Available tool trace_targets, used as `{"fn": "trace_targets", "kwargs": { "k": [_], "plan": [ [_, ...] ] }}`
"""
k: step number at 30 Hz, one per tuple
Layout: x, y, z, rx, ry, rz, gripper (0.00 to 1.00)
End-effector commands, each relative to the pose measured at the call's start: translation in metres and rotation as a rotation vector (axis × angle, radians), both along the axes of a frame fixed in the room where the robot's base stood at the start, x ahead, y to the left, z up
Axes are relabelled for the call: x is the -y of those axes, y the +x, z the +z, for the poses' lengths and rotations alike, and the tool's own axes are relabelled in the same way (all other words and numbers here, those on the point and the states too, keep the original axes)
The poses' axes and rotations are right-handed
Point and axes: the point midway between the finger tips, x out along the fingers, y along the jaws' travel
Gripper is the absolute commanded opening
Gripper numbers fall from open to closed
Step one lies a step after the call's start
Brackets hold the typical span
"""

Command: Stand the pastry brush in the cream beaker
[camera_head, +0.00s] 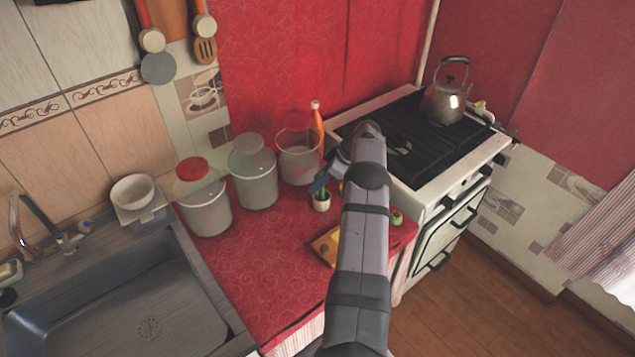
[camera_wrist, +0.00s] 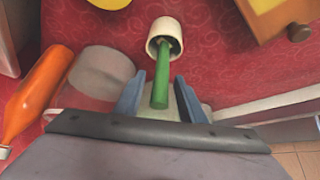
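The cream beaker (camera_wrist: 179,46) stands on the red oilcloth in the wrist view. In the head view the beaker (camera_head: 321,203) is just left of my arm. The pastry brush (camera_wrist: 160,88) shows as a green handle rising from inside the beaker's mouth towards the camera; its other end is hidden in the beaker. My gripper (camera_wrist: 160,100) is open, with its blue fingers on either side of the upper handle and a visible gap on both sides. In the head view my gripper (camera_head: 322,182) is above the beaker, partly hidden by my arm.
An orange bottle (camera_wrist: 35,90) and a clear jar (camera_wrist: 98,75) stand close by. Large lidded jars (camera_head: 205,208) stand at left. The stove (camera_head: 455,185) with a kettle (camera_head: 447,100) is at right.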

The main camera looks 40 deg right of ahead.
Motion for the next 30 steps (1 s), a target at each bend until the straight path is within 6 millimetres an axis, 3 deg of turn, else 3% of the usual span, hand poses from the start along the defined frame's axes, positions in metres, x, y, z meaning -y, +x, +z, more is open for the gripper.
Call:
{"fn": "trace_targets", "kwargs": {
  "k": [15, 30],
  "plan": [
    [0.019, -0.027, 0.05, 0.002, -0.003, -0.001, 0.37],
    [0.02, -0.03, 0.057, 0.0, -0.001, -0.001, 0.37]
  ]
}}
